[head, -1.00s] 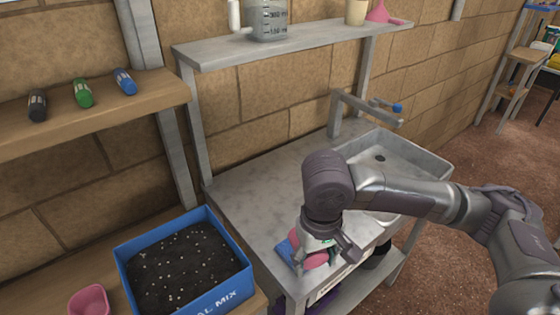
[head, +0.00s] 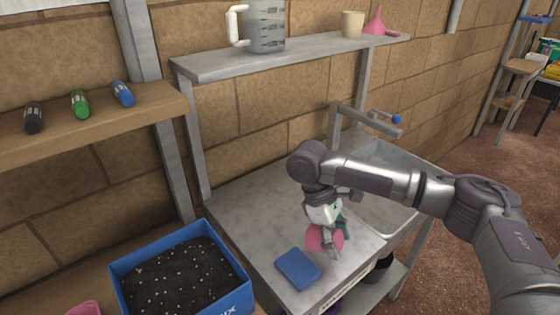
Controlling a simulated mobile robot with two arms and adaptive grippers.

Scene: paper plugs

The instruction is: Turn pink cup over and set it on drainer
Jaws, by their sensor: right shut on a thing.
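A pink cup (head: 316,239) is in my right gripper (head: 332,246), over the metal draining board (head: 245,213) beside the sink. The fingers hide part of the cup, so I cannot tell which way its mouth faces. I cannot tell whether it touches the board. My right gripper points down and is shut on the cup. My left gripper is not in view.
A blue sponge (head: 297,268) lies on the board just left of the cup. The sink (head: 400,168) and tap (head: 365,117) are behind on the right. A blue soil box (head: 207,298) stands at left. A shelf (head: 300,52) hangs above. The board's back left is clear.

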